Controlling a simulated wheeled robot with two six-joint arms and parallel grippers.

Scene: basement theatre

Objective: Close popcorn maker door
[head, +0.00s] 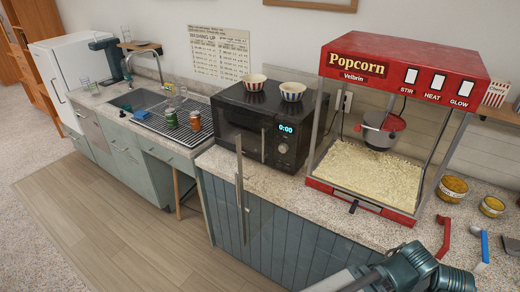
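The popcorn maker (405,68) stands on the counter at the right, with a red top and red base. Its glass cabinet holds a heap of popcorn (375,178) and a hanging kettle (381,130). The front looks uncovered. The clear door appears swung out to the left, past the microwave's front; a grey upright bar (239,180) there looks like its handle or free edge. The clear pane is hard to make out. My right arm comes in at the bottom right, below the maker; its grey end part (345,281) is cut off and its fingers are unclear. My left gripper is out of view.
A sink and drying rack (183,121) lie farther left. A red-handled tool (443,236), a blue-handled tool (484,250) and yellow tubs (453,187) sit at the right. The floor in front is clear.

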